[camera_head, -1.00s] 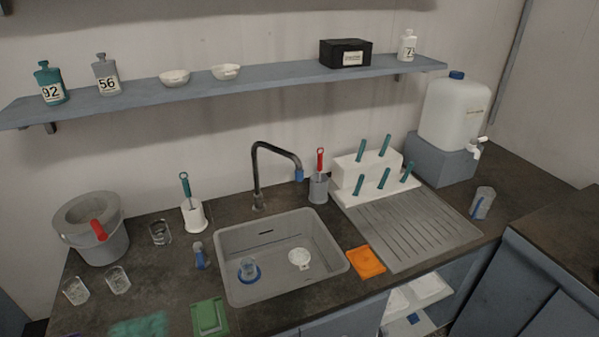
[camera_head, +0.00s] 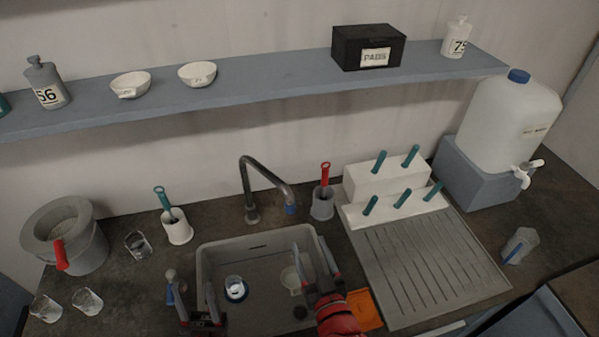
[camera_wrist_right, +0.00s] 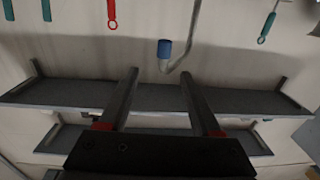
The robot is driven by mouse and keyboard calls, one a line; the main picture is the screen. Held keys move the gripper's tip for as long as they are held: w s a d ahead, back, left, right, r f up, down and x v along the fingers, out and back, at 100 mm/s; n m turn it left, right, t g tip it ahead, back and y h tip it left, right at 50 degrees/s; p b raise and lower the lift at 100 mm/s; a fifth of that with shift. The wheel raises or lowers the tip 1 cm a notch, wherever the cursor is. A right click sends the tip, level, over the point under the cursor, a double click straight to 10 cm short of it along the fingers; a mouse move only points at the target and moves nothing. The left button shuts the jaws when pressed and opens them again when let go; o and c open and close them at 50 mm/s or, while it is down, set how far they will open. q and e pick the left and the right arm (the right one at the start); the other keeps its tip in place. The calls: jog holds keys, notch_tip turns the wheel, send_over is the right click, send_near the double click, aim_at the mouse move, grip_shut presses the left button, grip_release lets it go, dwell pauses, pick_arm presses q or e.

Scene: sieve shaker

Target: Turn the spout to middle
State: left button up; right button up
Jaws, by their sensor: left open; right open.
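The dark tap spout (camera_head: 268,178) rises behind the sink (camera_head: 207,262) and curves over to the right. Its blue tip (camera_head: 291,209) hangs near the sink's back right corner. My right gripper (camera_head: 309,245) is open and empty over the right part of the sink, in front of the tip and apart from it. In the right wrist view the blue tip (camera_wrist_right: 164,48) shows just beyond and between the open fingers (camera_wrist_right: 158,74), with the spout (camera_wrist_right: 186,56) beside it. My left gripper (camera_head: 191,288) is open and empty near the sink's front left corner.
A grey holder with a red-handled tool (camera_head: 323,205) stands right of the tip. A white rack with teal handles (camera_head: 385,182) and a ribbed drainboard (camera_head: 430,265) lie farther right.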

aim_at(291, 208)
jog(key=p+x, duration=0.1)
jog(key=x, duration=0.4)
jog(key=p+x, duration=0.2)
jog(key=x, duration=0.3)
jog(key=p+x, duration=0.2)
jog(key=x, duration=0.3)
jog(key=shift+w+a+r, duration=0.3)
jog(key=shift+a, duration=0.15)
jog(key=shift+w+a+f, duration=0.1)
jog(key=shift+w+a, duration=0.05)
jog(key=shift+w, duration=0.45)
grip_shut()
